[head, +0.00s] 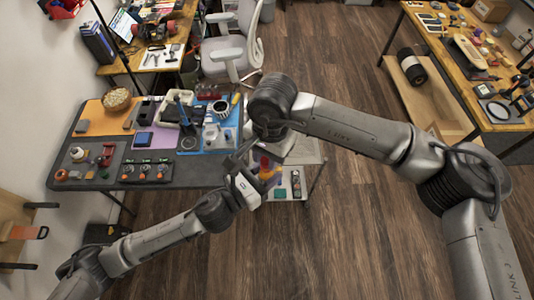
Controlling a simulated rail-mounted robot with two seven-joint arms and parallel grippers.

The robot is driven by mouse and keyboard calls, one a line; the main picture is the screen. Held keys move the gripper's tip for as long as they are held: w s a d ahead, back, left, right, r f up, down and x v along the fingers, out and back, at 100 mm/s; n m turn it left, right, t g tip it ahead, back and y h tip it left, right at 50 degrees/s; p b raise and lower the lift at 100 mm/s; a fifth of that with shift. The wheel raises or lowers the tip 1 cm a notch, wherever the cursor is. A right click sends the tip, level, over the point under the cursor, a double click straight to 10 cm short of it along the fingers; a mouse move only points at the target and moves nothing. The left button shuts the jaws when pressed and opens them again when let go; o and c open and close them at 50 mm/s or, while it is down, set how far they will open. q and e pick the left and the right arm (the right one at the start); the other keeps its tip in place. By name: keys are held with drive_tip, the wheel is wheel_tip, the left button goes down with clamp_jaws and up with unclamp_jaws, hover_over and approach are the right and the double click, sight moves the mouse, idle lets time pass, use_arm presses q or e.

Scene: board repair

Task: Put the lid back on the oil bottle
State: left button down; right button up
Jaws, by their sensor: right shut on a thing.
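A small red piece (264,162), which looks like the lid, shows between my two hands at the table's right end. Yellow-orange (268,174) shows just below it and may be the oil bottle. Whether the two touch is too small to tell. My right gripper (268,157) reaches down from above and is shut on the red piece, its fingers partly hidden by its own wrist. My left gripper (243,163) comes up from the lower left, close beside these pieces. Its fingertips overlap dark parts, so its opening is unclear.
The dark table (200,178) carries a blue mat (217,142), a woven bowl (116,99), a row of knobbed units (146,171) and several small parts at left. A grey chair (225,57) stands behind. A cart shelf with small items (296,183) is at right. Open floor lies right and front.

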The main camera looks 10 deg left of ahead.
drive_tip(key=shift+f, duration=0.6)
